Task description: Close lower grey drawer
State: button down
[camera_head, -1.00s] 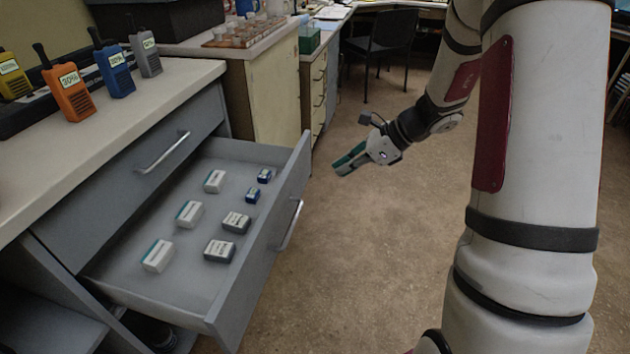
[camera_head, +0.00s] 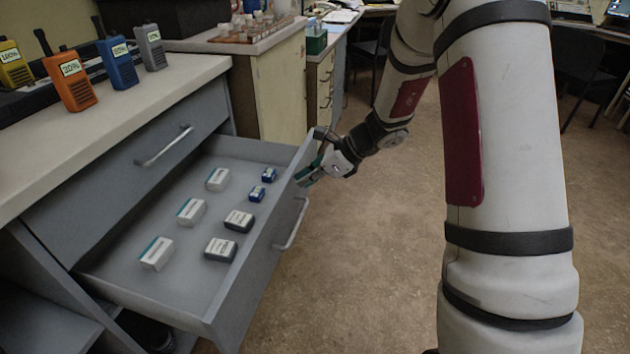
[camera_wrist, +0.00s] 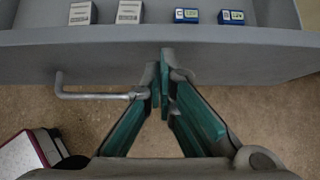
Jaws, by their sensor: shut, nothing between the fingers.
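The lower grey drawer (camera_head: 262,262) is pulled well out of the grey desk, with several small boxes inside. Its front panel also shows across the wrist view (camera_wrist: 250,58). A metal bar handle (camera_head: 293,224) is fixed to the front; in the wrist view the handle (camera_wrist: 95,95) lies left of my fingertips. My gripper (camera_head: 303,178) is shut and empty. In the head view it is at the far end of the drawer front, near its top edge. In the wrist view the fingertips (camera_wrist: 164,75) point at the front panel, close to it; whether they touch I cannot tell.
A shut upper drawer (camera_head: 150,165) with its own handle sits above. Several radios, including an orange one (camera_head: 70,82), stand on the desktop (camera_head: 110,110). A cream cabinet (camera_head: 282,90) stands behind. The floor (camera_head: 360,280) in front of the drawer is clear.

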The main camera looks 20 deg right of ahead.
dwell(0.3)
jog(key=w+a+p, duration=0.2)
jog(key=w+a, duration=0.6)
jog(key=a, duration=0.2)
jog(key=w+a+p, duration=0.3)
jog(key=w+a, duration=0.4)
jog(key=a, duration=0.4)
jog(key=shift+w+a+p, duration=0.3)
jog(key=shift+w+p, duration=0.05)
